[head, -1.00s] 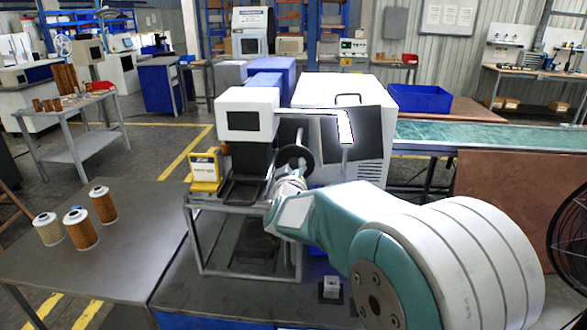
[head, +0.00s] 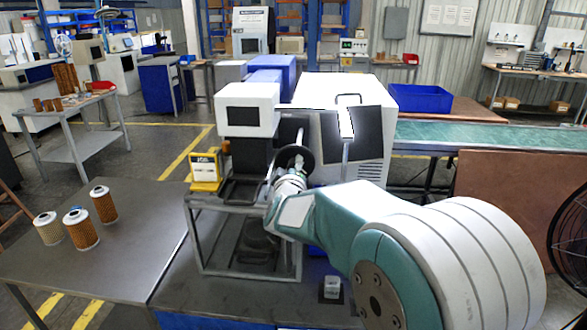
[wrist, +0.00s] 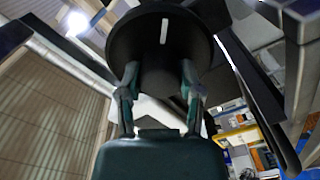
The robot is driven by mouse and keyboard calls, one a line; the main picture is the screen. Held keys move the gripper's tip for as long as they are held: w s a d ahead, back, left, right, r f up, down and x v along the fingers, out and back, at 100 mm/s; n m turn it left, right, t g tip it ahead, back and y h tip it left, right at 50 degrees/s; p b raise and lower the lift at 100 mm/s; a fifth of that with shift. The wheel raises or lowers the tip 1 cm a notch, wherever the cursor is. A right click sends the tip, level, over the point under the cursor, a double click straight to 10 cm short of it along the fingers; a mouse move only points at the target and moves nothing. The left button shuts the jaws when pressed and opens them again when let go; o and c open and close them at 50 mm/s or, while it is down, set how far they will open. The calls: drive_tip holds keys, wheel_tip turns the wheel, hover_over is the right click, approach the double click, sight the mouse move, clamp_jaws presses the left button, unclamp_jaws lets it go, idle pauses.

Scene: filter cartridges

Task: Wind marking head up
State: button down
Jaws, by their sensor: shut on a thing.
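The marking machine's head (head: 248,119) is a white box with a dark screen, above a dark body on a grey metal frame. The black handwheel (head: 307,152) is on the machine's right side. My gripper (head: 296,168) is at the wheel, at the end of my teal and white arm. In the wrist view my gripper (wrist: 160,88) has a finger on either side of the black wheel (wrist: 158,30) and is shut on it. The exact spot of contact is hidden.
Several filter cartridges (head: 82,229) stand on the grey table at the left. A yellow device (head: 205,171) sits at the frame's left. A white cabinet (head: 350,92) stands close behind the wheel. A small clear block (head: 332,287) lies below my arm.

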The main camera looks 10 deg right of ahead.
drive_tip(key=shift+w, duration=0.1)
drive_tip(key=shift+c, duration=1.5)
unclamp_jaws()
drive_tip(key=shift+o, duration=0.2)
drive_tip(key=shift+w, duration=0.2)
drive_tip(key=v, duration=1.2)
drive_tip(key=shift+a+f, duration=0.1)
